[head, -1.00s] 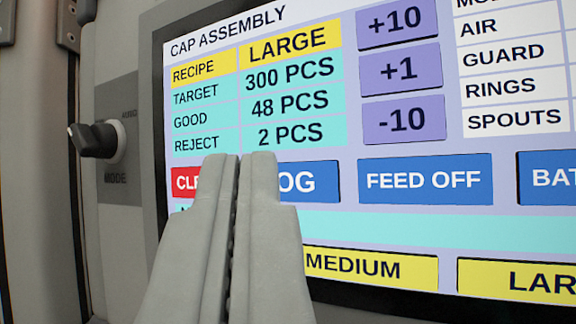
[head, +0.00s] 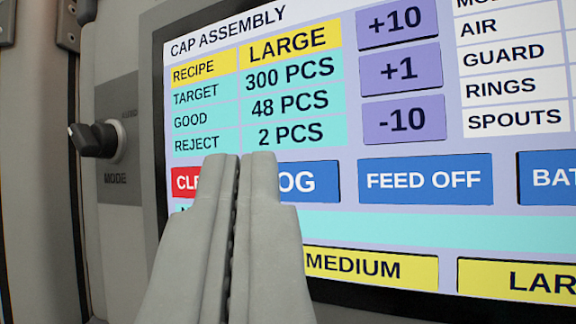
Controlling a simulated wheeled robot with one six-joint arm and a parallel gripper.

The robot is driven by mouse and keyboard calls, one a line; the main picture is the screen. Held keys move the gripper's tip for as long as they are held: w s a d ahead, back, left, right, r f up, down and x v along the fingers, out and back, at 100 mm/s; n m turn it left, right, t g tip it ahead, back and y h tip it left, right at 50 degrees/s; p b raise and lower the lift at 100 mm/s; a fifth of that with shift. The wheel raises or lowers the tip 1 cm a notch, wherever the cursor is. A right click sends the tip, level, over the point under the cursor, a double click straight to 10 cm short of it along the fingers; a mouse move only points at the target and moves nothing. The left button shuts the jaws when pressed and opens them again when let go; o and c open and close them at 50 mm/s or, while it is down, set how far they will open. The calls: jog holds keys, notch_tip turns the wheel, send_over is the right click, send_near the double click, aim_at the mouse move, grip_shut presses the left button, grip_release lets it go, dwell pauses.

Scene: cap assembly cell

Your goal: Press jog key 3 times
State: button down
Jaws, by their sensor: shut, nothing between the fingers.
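The jog key (head: 312,182) is a blue key with white letters on the touch screen, of which "OG" shows. My gripper (head: 240,158) is shut and empty, with its fingertips in front of the left part of the jog key. The fingers hide the key's first letter and its left edge. Whether the fingertips touch the key or stand just off it, I cannot tell.
The red key (head: 184,182) to the left is partly hidden by my fingers. The blue "FEED OFF" key (head: 425,182) is to the right. The yellow "MEDIUM" key (head: 375,268) is below. A black mode knob (head: 95,140) juts out at the left.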

jog(key=shift+w+d, duration=0.25)
jog(key=shift+w, duration=0.15)
jog(key=shift+w+d, duration=0.1)
jog(key=shift+w, duration=0.1)
dwell(0.8)
jog(key=shift+s, duration=0.1)
dwell(0.3)
jog(key=shift+s+a, duration=0.35)
jog(key=shift+s, duration=0.15)
jog(key=s, duration=0.1)
jog(key=s+a, duration=0.1)
jog(key=s, duration=0.1)
jog(key=s+a, duration=0.1)
jog(key=shift+s+a, duration=0.1)
jog(key=shift+s, duration=0.1)
dwell(0.4)
dwell(2.9)
